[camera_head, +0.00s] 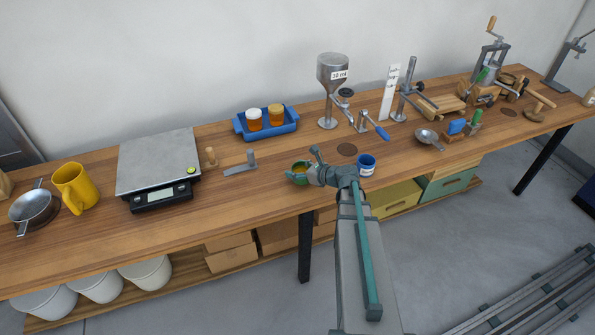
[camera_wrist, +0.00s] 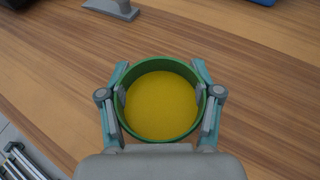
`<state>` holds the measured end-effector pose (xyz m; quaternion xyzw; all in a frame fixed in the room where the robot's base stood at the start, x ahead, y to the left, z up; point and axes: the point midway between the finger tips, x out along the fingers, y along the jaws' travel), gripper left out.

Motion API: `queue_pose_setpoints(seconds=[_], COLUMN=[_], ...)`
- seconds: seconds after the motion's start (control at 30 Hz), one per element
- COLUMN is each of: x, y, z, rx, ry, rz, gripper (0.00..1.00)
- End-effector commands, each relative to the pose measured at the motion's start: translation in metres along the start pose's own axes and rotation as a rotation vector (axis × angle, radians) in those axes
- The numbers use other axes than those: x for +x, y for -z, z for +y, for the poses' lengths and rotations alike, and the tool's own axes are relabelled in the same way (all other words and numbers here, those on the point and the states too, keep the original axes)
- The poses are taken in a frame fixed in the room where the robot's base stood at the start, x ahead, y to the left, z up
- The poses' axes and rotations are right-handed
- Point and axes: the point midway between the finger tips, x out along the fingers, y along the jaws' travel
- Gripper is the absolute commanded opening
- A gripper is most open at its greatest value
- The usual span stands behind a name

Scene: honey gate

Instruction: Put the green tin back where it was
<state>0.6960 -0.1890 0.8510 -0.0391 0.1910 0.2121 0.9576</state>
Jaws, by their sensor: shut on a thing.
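The green tin (camera_wrist: 164,66) is a round, open tin with yellow content, seen from above in the wrist view. My gripper (camera_wrist: 162,100) is shut on it, with one finger on each side of its wall. In the head view the tin (camera_head: 297,173) shows at the front edge of the bench, left of the tip of my gripper (camera_head: 308,173). I cannot tell whether it touches the bench top or is held just above it. Part of the tin is hidden by my gripper in the head view.
A grey metal piece (camera_head: 242,165) lies to the left. The bench (camera_head: 225,194) is bare in front of the metal piece.

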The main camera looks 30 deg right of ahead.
Motion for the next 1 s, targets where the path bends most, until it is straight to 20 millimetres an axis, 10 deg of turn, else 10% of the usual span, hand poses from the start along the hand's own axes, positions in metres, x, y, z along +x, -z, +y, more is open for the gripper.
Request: queue_pose_setpoints(seconds=[0.6,0.63,0.7,1.0], x=[0.007,0.007,0.007,0.007], y=[0.018,0.017,0.017,0.017], z=[0.0,0.0,0.0,0.0], rx=[0.0,0.0,0.0,0.0], ry=[0.001,0.001,0.001,0.0], rz=[-0.001,-0.001,-0.001,-0.001], gripper=[0.24,0.67,0.79,0.9])
